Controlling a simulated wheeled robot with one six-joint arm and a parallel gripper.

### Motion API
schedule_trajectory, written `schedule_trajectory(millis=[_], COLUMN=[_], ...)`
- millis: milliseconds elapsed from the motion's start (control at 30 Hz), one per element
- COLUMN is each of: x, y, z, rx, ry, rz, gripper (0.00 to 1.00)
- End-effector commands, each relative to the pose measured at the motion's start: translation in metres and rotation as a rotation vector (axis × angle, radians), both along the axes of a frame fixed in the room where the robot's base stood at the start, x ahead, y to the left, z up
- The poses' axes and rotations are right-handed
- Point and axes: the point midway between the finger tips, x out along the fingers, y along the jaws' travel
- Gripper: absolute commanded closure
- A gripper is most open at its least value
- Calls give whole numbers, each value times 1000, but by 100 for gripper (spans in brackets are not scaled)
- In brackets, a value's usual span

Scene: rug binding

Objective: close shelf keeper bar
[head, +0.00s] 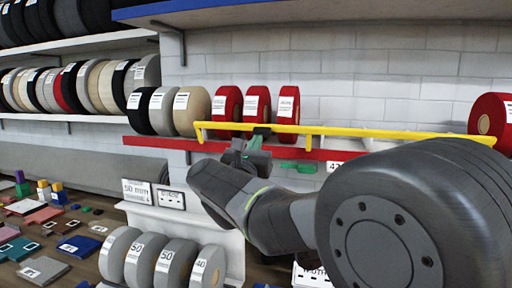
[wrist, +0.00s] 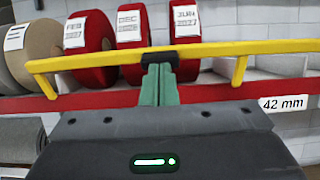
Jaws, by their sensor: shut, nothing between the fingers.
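The yellow keeper bar (head: 350,132) runs across the front of the red-edged shelf (head: 165,142), a little above the edge. Its left end has a short bent-down leg, and the wrist view shows a second leg further right on the bar (wrist: 100,62). My gripper (head: 262,132) is shut and empty. Its green fingers (wrist: 160,82) point up to the bar, with a dark piece at the bar where they end. I cannot tell whether they touch it. My arm hides part of the shelf's right side in the head view.
Red tape rolls (head: 257,104) stand behind the bar, with black, grey and beige rolls to the left. Another red roll (head: 490,118) is at far right. Grey rolls (head: 175,266) stand on the lower shelf. A table with coloured pieces (head: 45,270) is at lower left.

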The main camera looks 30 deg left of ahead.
Motion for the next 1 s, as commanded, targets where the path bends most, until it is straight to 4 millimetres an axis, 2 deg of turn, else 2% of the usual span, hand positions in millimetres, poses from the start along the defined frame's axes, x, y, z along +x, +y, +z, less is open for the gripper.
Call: schedule_trajectory(millis=[200,700,1000], x=[14,18,31], y=[3,4,6], z=[7,6,27], rx=[0,3,5], ry=[1,0,-3], rz=[-1,-2,-2], gripper=[100,100,100])
